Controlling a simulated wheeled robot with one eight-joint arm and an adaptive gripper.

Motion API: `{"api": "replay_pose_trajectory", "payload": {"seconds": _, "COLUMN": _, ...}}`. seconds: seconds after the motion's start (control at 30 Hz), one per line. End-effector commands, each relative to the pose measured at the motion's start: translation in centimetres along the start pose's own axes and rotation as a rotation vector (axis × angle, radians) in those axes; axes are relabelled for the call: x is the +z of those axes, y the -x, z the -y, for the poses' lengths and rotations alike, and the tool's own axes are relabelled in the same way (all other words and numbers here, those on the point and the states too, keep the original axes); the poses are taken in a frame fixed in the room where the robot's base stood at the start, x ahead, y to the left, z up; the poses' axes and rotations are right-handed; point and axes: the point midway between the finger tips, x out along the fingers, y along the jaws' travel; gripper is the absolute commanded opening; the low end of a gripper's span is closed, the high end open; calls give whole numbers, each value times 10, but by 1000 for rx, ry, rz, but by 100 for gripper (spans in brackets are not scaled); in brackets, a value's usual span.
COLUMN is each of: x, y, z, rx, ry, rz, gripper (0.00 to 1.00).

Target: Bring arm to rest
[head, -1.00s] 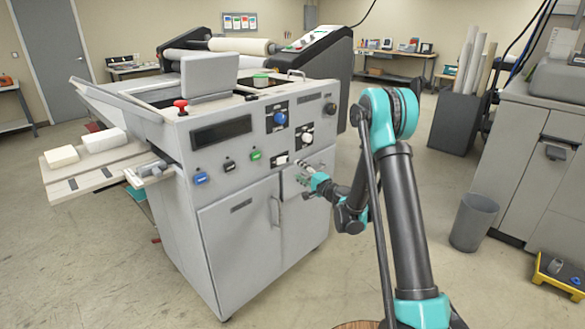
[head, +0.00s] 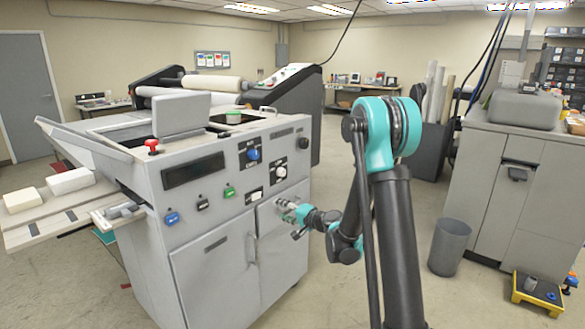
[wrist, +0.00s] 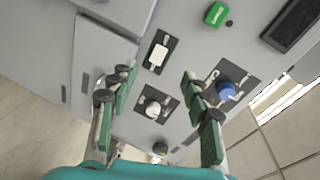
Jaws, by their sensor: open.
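My arm (head: 395,230) rises in front of the grey laminator, bent at a teal elbow joint, with its forearm reaching back toward the machine. Beyond the fingers is the panel with a white knob (wrist: 152,108), a blue knob (wrist: 226,91), a white rocker switch (wrist: 158,55) and a green button (wrist: 215,14). Any gap to the panel is hard to judge.
The laminator (head: 215,255) fills the left and centre. A feed table (head: 45,228) with white paper stacks juts out left. A grey bin (head: 450,247), a grey cabinet (head: 500,200) and a yellow tray (head: 537,295) stand right. Floor between the arm and bin is clear.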

Motion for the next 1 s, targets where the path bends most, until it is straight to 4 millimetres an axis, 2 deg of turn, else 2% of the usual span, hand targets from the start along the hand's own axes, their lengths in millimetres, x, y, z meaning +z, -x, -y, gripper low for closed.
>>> {"api": "replay_pose_trajectory", "payload": {"seconds": 0.03, "x": 6, "y": 15, "z": 3, "rx": 38, "ry": 42, "rz": 16, "gripper": 48}}
{"api": "replay_pose_trajectory", "payload": {"seconds": 0.17, "x": 22, "y": 51, "z": 2, "rx": 146, "ry": 149, "rz": 62, "gripper": 48}}
{"api": "replay_pose_trajectory", "payload": {"seconds": 0.37, "x": 46, "y": 115, "z": -12, "rx": 329, "ry": 298, "rz": 132, "gripper": 48}}
{"api": "replay_pose_trajectory", "payload": {"seconds": 0.67, "x": 83, "y": 227, "z": -53, "rx": 634, "ry": 482, "rz": 234, "gripper": 48}}
{"api": "replay_pose_trajectory", "payload": {"seconds": 0.9, "x": 110, "y": 325, "z": -95, "rx": 895, "ry": 589, "rz": 307, "gripper": 48}}
{"api": "replay_pose_trajectory", "payload": {"seconds": 1.0, "x": 117, "y": 358, "z": -109, "rx": 986, "ry": 618, "rz": 329, "gripper": 48}}
